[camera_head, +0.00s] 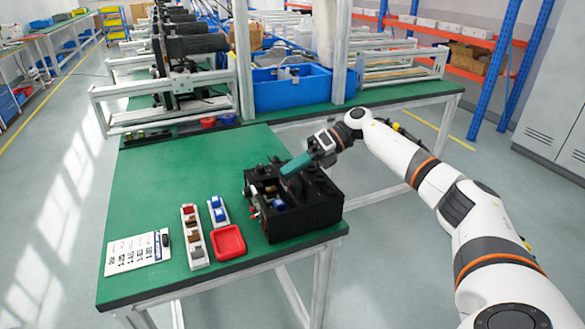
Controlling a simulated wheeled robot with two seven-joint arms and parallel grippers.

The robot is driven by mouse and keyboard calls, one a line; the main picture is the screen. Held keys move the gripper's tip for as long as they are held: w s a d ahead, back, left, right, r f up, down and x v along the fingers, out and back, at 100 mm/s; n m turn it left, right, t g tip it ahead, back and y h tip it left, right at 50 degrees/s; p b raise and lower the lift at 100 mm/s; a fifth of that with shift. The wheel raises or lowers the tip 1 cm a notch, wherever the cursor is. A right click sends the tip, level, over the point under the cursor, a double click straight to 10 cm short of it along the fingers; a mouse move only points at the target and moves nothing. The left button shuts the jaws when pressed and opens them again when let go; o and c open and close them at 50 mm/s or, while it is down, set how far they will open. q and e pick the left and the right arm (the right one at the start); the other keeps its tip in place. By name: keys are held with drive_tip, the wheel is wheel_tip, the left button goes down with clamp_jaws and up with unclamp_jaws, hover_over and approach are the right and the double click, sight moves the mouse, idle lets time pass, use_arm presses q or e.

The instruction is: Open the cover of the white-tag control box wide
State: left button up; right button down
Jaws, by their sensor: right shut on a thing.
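The black control box (308,217) stands at the right front corner of the green table. Its top is partly open and shows red, white and blue parts inside. A teal-green flat piece (296,164), which looks like its cover, is tilted up over the back of the box. My right gripper (312,155) comes in from the right and is shut at the upper end of this piece. The gripper hides part of the box's back right. I cannot make out a white tag clearly. My left gripper is not in view.
A red tray (228,243), a white strip with coloured parts (194,236), a smaller strip with blue parts (218,212) and a white sheet (135,252) lie left of the box. A blue bin (290,90) stands behind. The table's left middle is clear.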

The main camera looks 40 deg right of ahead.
drive_tip(key=c, duration=1.4)
unclamp_jaws()
